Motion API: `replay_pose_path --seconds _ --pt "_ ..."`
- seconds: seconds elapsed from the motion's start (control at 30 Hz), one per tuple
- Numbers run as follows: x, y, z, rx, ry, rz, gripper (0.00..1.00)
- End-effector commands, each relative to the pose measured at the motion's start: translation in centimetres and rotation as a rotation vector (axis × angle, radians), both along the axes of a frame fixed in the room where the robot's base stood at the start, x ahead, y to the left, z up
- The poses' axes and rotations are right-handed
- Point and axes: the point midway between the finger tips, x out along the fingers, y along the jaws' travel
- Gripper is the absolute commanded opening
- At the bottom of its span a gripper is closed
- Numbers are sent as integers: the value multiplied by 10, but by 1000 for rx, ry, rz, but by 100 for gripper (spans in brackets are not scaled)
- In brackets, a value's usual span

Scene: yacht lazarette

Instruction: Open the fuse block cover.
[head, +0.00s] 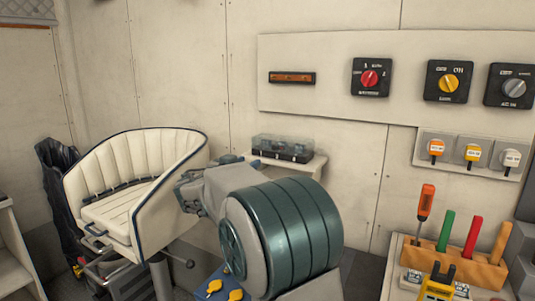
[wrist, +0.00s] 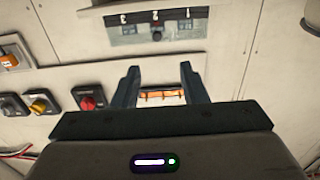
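The fuse block (head: 283,155) is a black base under a clear, smoky cover (head: 283,143). It stands on a small white shelf against the wall, and its cover looks shut. The wrist view appears upside down and seems to show the fuse block (wrist: 155,27) at the top, with numbered labels and a dark round knob. My gripper (wrist: 158,72) is open and empty, its two fingers spread, apart from the fuse block. In the head view, my arm stands in front of the shelf's left side, and the fingers are hard to make out.
A wall panel carries an orange bar (head: 292,78) and red (head: 370,77), yellow (head: 449,82) and grey (head: 514,87) rotary switches. A cream seat (head: 135,185) is at left. A tool rack (head: 455,262) with upright handles is at lower right. Wall space around the shelf is clear.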

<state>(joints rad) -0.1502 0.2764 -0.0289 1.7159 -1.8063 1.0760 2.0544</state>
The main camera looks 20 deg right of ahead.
Motion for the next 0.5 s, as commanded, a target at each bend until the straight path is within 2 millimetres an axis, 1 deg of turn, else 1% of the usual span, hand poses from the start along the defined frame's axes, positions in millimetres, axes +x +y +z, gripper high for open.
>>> replay_pose_path --seconds 0.17,0.5 --pt "13 -25 2 -2 0 -11 39" --pt "58 -80 3 -1 1 -9 39"
